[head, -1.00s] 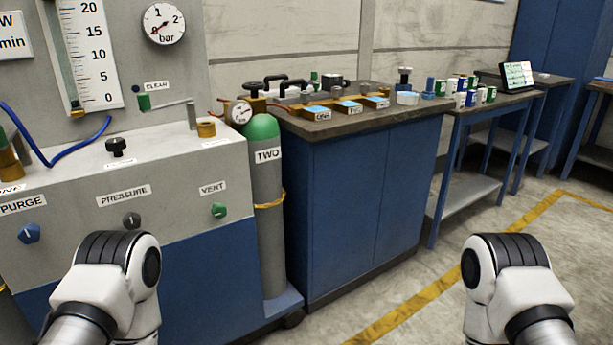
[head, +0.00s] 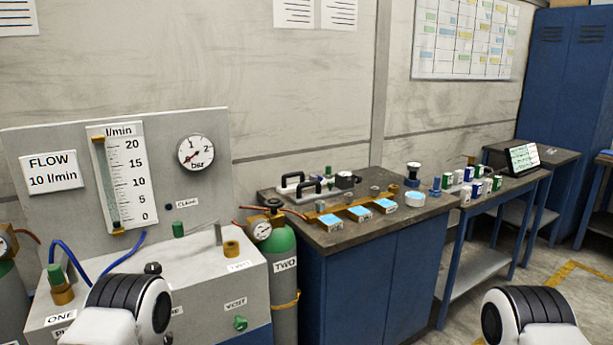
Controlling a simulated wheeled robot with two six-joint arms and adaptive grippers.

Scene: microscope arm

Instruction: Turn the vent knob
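The vent knob (head: 240,323) is a small green knob on the front face of the grey panel unit, below a label reading VENT, near the bottom of the head view. My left arm shows at the lower left, left of the knob and apart from it. My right arm shows at the lower right, far from the knob. Neither gripper's fingers are in view. The purge and pressure knobs are hidden or out of the frame.
A green-topped cylinder marked TWO (head: 284,262) stands right of the panel unit. A blue bench (head: 372,282) holds gauges, handles and small blocks. The flow gauge (head: 124,178) and bar dial (head: 196,153) are on the upright panel. Some floor shows at the right.

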